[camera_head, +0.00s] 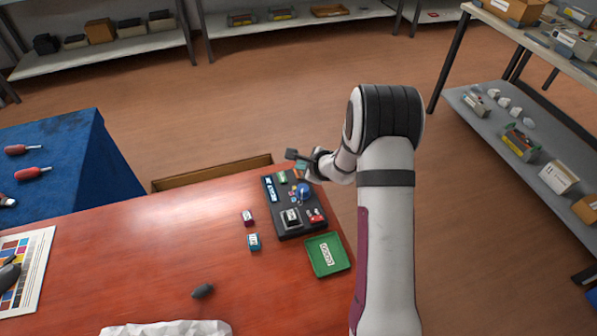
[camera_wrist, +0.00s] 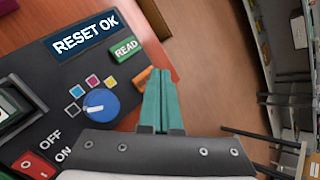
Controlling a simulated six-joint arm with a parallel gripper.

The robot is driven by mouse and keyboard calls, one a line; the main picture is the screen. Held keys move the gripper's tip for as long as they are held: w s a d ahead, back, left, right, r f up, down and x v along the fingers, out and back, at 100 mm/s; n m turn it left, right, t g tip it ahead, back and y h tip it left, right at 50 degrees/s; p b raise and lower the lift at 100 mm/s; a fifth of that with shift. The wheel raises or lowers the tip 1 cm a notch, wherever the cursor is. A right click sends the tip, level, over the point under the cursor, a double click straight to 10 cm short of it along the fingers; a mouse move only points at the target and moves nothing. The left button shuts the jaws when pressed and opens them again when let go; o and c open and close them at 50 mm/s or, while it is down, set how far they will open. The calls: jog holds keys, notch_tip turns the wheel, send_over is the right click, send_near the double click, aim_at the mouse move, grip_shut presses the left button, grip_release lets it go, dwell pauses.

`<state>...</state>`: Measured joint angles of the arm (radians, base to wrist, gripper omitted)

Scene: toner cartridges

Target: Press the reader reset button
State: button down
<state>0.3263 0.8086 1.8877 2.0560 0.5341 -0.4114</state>
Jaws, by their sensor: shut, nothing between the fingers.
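The dark reader (camera_head: 283,232) stands near the right edge of the red table. Its screen (camera_wrist: 85,35) reads "RESET OK" in the wrist view. Beside the screen is a green READ button (camera_wrist: 125,49), and past it an orange button (camera_wrist: 141,76), partly hidden behind my fingers. A blue knob (camera_wrist: 100,103) sits by several coloured squares, and a red ON/OFF switch (camera_wrist: 32,166) is at lower left. My gripper (camera_wrist: 160,88) is shut and empty, its teal fingers together over the reader's edge beside the orange button. I cannot tell whether they touch it.
A green tray (camera_head: 343,267) lies in front of the reader. Two small cartridges, one maroon (camera_head: 249,217) and one blue (camera_head: 253,242), lie to its left. A dark small object (camera_head: 203,291) is on the table front. Shelves stand at the back and right.

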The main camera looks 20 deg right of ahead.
jog(key=shift+r, duration=0.1)
jog(key=shift+r, duration=2.5)
jog(key=s+a+r+n+g+y, duration=0.3)
jog(key=s+a+r+n+y, duration=0.2)
jog(key=s+a+r+n, duration=0.9)
jog(key=s+a+n+g+h, duration=0.15)
jog(key=s+a+g, duration=0.25)
jog(key=s, duration=1)
jog(key=s+d+f+n+g+h, duration=0.2)
jog(key=s+d, duration=0.3)
jog(key=s, duration=0.6)
jog(key=shift+s+d+f+n+h, duration=0.15)
jog(key=shift+s+d+n+h, duration=0.1)
jog(key=shift+n+h, duration=0.55)
